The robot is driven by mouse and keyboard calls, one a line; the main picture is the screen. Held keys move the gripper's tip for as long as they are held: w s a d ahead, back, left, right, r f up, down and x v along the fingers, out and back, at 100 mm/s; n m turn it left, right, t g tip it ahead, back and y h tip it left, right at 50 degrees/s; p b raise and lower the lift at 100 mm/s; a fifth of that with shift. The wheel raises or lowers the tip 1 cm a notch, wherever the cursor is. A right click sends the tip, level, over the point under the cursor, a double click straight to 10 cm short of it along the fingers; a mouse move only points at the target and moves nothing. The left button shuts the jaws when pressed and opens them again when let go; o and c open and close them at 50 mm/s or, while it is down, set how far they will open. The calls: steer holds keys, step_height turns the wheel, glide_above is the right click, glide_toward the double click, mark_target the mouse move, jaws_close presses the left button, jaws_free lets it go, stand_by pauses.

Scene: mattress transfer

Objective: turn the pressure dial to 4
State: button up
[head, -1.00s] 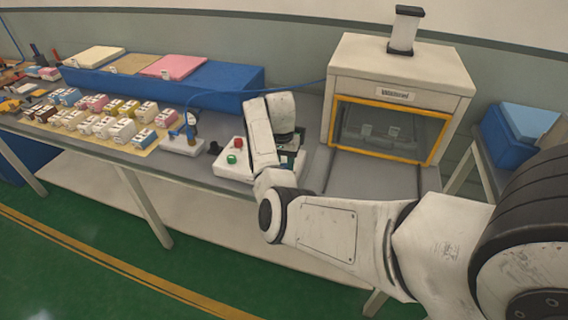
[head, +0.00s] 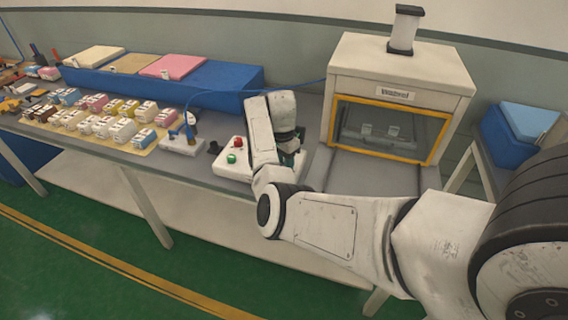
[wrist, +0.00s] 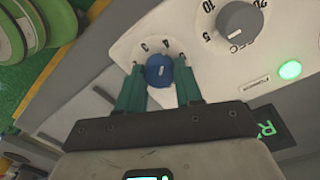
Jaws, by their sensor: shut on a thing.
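The blue dial (wrist: 159,70) sits on the white control panel (wrist: 130,30) in the wrist view.
A grey dial marked SEC (wrist: 240,22) and a lit green button (wrist: 290,70) are near the fingers. The panel also has a red button (head: 237,142). A press with a yellow-framed window (head: 400,75) stands to the right. Small boxes (head: 103,125) lie left.

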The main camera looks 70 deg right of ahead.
steer(key=o, duration=1)
steer(key=shift+r, duration=0.1)
steer(key=r, duration=0.3)
steer(key=r+b, duration=0.1)
steer(key=r, duration=0.6)
steer(key=shift+w+r+b, duration=0.25)
steer(key=shift+r+b, duration=0.1)
steer(key=shift+b, duration=0.05)
